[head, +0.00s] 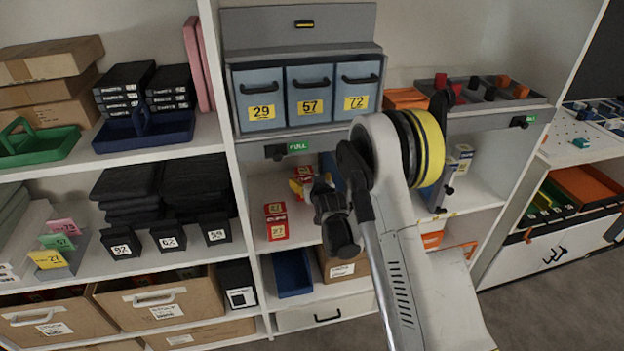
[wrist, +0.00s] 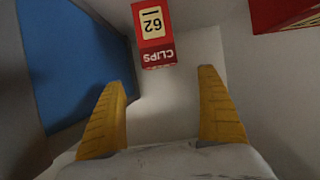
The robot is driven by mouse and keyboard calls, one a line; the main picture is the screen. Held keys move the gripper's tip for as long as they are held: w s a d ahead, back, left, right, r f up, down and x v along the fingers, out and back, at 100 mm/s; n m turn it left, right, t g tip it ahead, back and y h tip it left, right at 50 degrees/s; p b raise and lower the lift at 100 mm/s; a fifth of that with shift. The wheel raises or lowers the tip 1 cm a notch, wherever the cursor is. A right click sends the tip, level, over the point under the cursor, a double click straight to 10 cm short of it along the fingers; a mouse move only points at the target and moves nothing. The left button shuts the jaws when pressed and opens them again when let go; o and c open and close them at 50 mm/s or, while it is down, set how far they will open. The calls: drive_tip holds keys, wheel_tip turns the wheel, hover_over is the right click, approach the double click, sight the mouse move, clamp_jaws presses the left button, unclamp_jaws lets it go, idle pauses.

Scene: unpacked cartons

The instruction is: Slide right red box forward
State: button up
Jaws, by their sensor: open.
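Part of a second red box (wrist: 284,12) shows at the upper right of the wrist view. In the head view, the right red box (head: 303,172) is partly hidden by my gripper on the middle shelf.
A blue panel or bin side (wrist: 75,65) stands close to the left finger in the wrist view. Above the shelf opening are blue-grey numbered bins (head: 308,92). A dark blue bin (head: 293,272) sits below. Black boxes (head: 167,236) stand in the neighbouring bay to the left.

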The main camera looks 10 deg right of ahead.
sight(305, 174)
drive_tip(key=b+x, duration=0.3)
drive_tip(key=x, duration=0.6)
drive_tip(key=shift+w+f, duration=0.35)
drive_tip(key=shift+w, duration=0.5)
drive_tip(key=c, duration=1.4)
